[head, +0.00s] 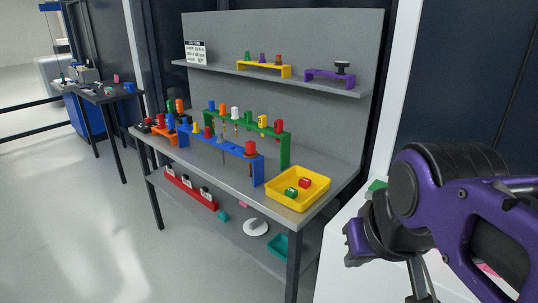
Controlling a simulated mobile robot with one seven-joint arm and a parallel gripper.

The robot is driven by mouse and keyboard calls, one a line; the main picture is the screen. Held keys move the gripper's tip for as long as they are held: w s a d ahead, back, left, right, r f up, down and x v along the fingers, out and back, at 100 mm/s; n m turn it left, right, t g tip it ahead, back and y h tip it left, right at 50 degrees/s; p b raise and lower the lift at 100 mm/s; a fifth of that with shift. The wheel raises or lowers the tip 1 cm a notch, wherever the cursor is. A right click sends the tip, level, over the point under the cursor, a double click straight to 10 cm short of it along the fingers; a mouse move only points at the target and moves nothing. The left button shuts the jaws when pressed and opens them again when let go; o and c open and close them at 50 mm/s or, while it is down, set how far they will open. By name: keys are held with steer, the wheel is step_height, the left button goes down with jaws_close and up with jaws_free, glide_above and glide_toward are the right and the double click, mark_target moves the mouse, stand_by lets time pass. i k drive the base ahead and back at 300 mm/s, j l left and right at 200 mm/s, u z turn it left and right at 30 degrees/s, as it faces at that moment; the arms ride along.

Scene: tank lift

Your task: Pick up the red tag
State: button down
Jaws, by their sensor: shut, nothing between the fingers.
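No thing that I can clearly make out as a tag shows. A small red piece (305,182) lies in the yellow tray (322,197) at the right end of the workbench, beside a small green piece (291,192). It is too small to tell whether it is the red tag. My gripper (420,292) is at the bottom right, below my purple arm, with narrow grey fingers running out of the frame's lower edge. It looks shut and empty, and is well to the right of the tray. My arm hides part of the white surface below it.
The grey workbench (228,188) holds a blue rack (215,143), a green rack (284,150) and an orange rack (183,138) with coloured pieces. A shelf (215,71) hangs above. A lower shelf holds a red rack (190,190) and a white disc (256,227). Open floor (80,230) lies left.

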mark_target(305, 183)
steer(key=i+j+z, duration=0.1)
steer(key=z, duration=0.25)
steer(key=i+j+z, duration=0.1)
steer(key=z, duration=0.25)
steer(key=j+z, duration=0.2)
steer(key=z, duration=0.2)
steer(key=i+j+z, duration=0.15)
steer(key=j, duration=0.25)
steer(key=i+j+z, duration=0.15)
steer(key=j, duration=0.3)
steer(key=k, duration=0.05)
